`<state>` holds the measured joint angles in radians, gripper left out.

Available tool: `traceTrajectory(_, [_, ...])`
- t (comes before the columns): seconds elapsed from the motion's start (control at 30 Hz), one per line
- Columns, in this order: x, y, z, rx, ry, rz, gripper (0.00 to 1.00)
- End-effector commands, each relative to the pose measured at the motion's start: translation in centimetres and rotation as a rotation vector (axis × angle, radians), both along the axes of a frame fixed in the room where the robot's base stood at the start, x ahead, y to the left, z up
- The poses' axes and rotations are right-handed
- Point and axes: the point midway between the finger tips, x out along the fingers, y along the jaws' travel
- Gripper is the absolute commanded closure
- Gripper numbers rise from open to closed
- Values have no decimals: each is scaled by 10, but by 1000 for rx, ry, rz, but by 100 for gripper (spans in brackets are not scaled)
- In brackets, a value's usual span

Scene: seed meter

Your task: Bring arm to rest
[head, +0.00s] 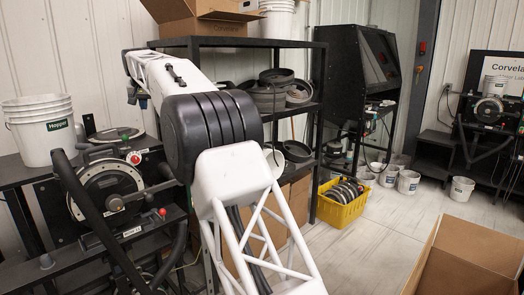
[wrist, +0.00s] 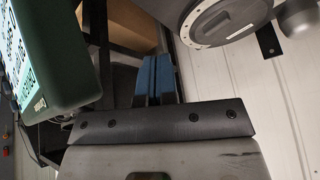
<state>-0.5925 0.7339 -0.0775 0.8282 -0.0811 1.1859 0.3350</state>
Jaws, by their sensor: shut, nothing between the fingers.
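My white and black arm (head: 213,127) rises from the bottom middle of the head view and bends up to the left, in front of the black shelf rack. My gripper (wrist: 157,78) shows in the wrist view as two blue-padded fingers, closed together with nothing between them. It touches nothing that I can make out. In the head view I cannot clearly make out the fingers. The seed meter (head: 107,190) with its round disc and red knobs stands on the dark stand at the left, partly hidden behind a black bar.
A white hopper bucket (head: 42,140) stands left of the arm. A shelf rack (head: 318,75) is behind it. A yellow crate (head: 341,213) and an open cardboard box (head: 470,255) are on the right floor. A dark green case (wrist: 60,50) is close left in the wrist view.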

Motion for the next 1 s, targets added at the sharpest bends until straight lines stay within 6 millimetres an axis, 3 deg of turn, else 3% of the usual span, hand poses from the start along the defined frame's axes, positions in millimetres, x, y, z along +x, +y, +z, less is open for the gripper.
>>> traceTrajectory(0.2, [-23, -45, 37, 47, 27, 14, 100])
traceTrajectory(0.5, [-58, -106, 75, 99, 54, 28, 100])
traceTrajectory(0.73, [-87, -160, 91, 114, 69, 19, 100])
traceTrajectory(1.0, [-121, -228, 92, 98, 80, -11, 100])
